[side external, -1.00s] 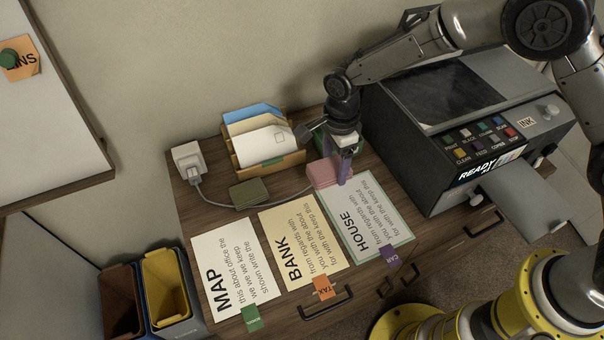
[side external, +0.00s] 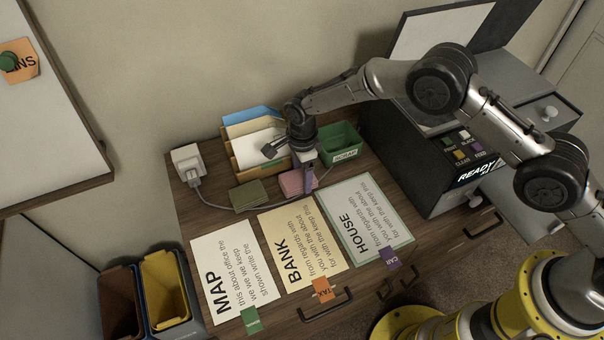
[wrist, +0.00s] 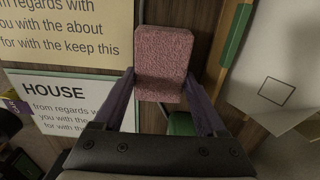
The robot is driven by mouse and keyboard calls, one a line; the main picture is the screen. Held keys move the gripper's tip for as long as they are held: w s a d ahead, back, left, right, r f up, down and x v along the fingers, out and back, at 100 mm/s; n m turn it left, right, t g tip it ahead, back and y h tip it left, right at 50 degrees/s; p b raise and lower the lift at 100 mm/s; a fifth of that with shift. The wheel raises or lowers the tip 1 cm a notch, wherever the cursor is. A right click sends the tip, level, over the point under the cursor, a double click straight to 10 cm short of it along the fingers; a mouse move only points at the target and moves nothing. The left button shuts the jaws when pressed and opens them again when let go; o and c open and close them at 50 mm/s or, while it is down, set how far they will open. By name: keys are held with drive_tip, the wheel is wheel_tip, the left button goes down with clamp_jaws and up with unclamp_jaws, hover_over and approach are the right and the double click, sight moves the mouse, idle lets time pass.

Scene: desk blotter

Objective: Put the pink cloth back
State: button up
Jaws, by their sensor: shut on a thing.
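The pink cloth (side external: 292,183) is a small, thick, textured pad near the back of the desk, right of a green pad. My gripper (side external: 308,188) is shut on it, with one purple finger in front of its right part in the side view. In the wrist view the pink cloth (wrist: 163,55) sticks out beyond the two purple fingers (wrist: 160,85), which press its sides. I cannot tell whether it touches the desk.
The green pad (side external: 249,195) lies left of the cloth, by a cable. An orange file holder (side external: 243,172) and the green scrap tray (side external: 343,136) stand behind. MAP (side external: 233,270), BANK (side external: 300,246) and HOUSE (side external: 363,219) sheets cover the front. A printer (side external: 415,150) stands right.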

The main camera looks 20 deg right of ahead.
sight(302, 176)
drive_tip(key=shift+f, duration=0.75)
drive_tip(key=o, duration=1.1)
drive_tip(key=shift+o, duration=0.2)
wheel_tip(302, 176, up, 13)
drive_tip(key=shift+r, duration=0.15)
